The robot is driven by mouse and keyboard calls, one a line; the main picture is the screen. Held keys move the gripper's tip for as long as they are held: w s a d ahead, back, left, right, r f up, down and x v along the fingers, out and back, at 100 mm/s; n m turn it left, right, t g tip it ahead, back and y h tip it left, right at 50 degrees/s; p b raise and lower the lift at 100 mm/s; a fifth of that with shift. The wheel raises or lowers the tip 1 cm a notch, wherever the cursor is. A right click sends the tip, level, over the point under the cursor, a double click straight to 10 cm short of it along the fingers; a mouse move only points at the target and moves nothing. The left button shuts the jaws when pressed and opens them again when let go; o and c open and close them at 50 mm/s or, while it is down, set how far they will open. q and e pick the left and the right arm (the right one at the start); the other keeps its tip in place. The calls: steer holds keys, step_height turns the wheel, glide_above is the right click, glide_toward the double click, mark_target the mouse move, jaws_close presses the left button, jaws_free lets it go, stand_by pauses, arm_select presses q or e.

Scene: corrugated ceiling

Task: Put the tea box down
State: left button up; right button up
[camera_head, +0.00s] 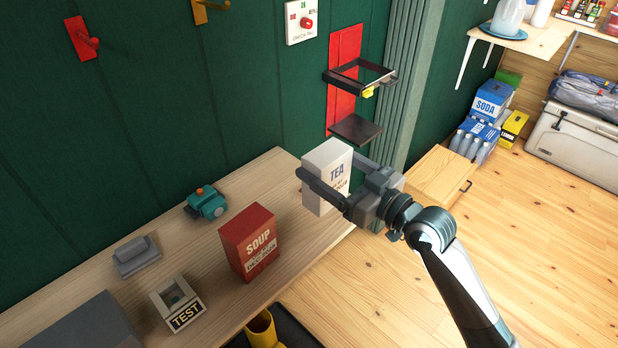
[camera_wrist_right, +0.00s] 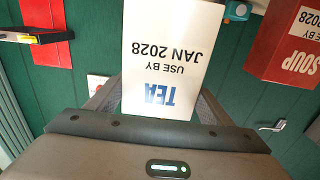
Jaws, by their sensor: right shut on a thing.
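The white tea box (camera_head: 322,192) with blue TEA lettering is between the fingers of my right gripper (camera_head: 338,178), which is shut on it. The box is upright over the right end of the wooden counter (camera_head: 290,165). I cannot tell whether its base touches the counter. In the right wrist view the tea box (camera_wrist_right: 172,60) fills the space between the fingers, its print upside down. My left gripper is not in view.
A red soup box (camera_head: 250,242) stands left of the tea box. A teal device (camera_head: 206,202), a grey block (camera_head: 136,256) and a TEST box (camera_head: 178,302) are further left. A black wall bracket (camera_head: 360,78) and shelf (camera_head: 356,129) are behind.

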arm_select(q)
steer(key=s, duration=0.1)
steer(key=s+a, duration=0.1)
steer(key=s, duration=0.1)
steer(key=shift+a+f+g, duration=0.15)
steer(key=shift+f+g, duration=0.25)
arm_select(e)
steer(key=w+a+f, duration=0.2)
steer(key=a, duration=0.1)
steer(key=shift+w+a+f, duration=0.1)
steer(key=shift+a+f, duration=0.1)
steer(key=shift+a, duration=0.05)
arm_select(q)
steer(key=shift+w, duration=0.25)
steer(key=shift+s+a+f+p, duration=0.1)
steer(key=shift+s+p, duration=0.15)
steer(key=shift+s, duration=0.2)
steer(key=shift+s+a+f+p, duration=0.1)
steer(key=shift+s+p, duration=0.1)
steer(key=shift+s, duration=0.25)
arm_select(e)
step_height(320, 180, down, 4)
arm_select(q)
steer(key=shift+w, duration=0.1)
